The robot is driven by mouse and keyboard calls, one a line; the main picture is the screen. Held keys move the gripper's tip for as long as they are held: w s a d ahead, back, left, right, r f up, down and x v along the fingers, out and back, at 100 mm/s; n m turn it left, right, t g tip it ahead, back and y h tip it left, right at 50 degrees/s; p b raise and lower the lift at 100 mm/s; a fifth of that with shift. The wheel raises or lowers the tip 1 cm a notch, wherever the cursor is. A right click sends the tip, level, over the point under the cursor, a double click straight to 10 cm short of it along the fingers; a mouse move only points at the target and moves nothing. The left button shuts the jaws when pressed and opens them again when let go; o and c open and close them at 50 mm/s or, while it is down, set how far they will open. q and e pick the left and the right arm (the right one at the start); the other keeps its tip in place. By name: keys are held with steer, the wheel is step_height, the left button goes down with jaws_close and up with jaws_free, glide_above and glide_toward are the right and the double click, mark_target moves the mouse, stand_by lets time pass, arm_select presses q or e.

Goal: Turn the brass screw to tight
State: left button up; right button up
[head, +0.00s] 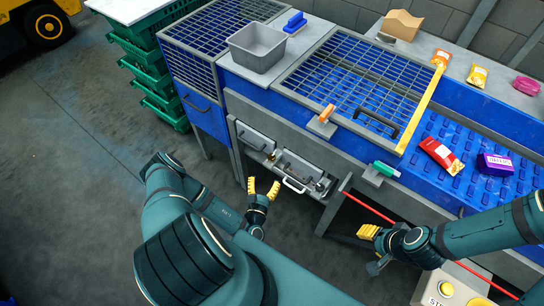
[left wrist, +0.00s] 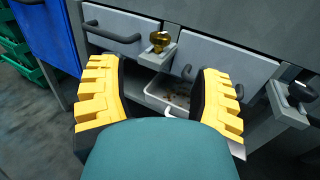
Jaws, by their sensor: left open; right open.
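The brass screw (left wrist: 158,42) has a rounded knob and stands on a small grey bracket at the front of the grey cabinet doors. In the head view it is a small gold spot (head: 271,156) below the machine's front edge. My left gripper (head: 263,187) is open, its yellow ridged fingers pointing up towards the cabinet, just short of the screw. In the left wrist view the open fingers (left wrist: 161,75) stand wide apart, with the screw beyond them and between their lines. They do not touch it. My right gripper (head: 369,246) is open and empty at the lower right.
A black knob (left wrist: 295,92) sits on another bracket right of the screw. Door handles (left wrist: 112,33) stick out nearby. A white tray (left wrist: 172,100) shows below the screw's bracket. A red bar (head: 372,208) lies near my right gripper. Open floor lies at left.

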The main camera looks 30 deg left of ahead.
mark_target(271, 160)
arm_select(q)
steer(key=b+x, duration=0.1)
steer(key=x, duration=1)
steer(key=shift+w, duration=0.35)
jaws_close()
